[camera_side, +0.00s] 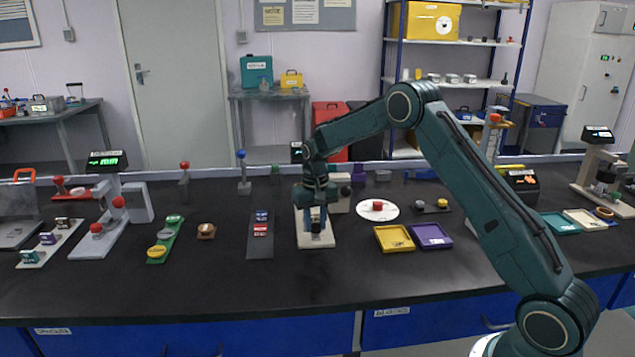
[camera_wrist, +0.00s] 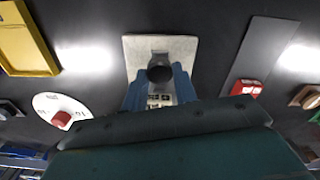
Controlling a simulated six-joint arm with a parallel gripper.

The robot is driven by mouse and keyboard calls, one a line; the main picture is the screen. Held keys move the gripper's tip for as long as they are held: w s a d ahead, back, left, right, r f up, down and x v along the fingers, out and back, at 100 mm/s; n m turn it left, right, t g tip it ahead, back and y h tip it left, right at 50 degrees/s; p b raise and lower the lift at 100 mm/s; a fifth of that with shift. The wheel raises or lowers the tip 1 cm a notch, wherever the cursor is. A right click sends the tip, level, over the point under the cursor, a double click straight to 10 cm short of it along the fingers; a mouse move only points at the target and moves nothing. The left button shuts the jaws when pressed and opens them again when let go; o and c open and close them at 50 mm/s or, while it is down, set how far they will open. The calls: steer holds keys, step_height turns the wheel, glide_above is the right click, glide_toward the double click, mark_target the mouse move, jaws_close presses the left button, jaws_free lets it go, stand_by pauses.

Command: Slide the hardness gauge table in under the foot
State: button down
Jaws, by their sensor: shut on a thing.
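The hardness gauge stands mid-bench; its pale base plate (camera_side: 318,241) shows below my gripper (camera_side: 316,224), and a pale part of its body (camera_side: 340,206) shows just right of my wrist. In the wrist view the pale base plate (camera_wrist: 133,50) carries a grey slide piece with a dark round knob (camera_wrist: 160,73). The two blue fingers of my gripper (camera_wrist: 160,85) stand on either side of the knob and are shut on it. The sliding table is mostly covered by the fingers and wrist. The foot is hidden behind my arm, so I cannot tell how the table lies against it.
A dark strip with red and blue blocks (camera_side: 260,244) lies left of the gauge. A white disc with a red knob (camera_side: 377,210), a yellow tray (camera_side: 394,239) and a purple tray (camera_side: 431,236) lie to the right. The bench front before the gauge is clear.

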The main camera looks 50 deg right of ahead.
steer(key=shift+w+d, duration=0.75)
steer(key=shift+w, duration=0.05)
steer(key=shift+r, duration=0.1)
steer(key=c, duration=1.1)
jaws_free()
step_height(320, 180, up, 14)
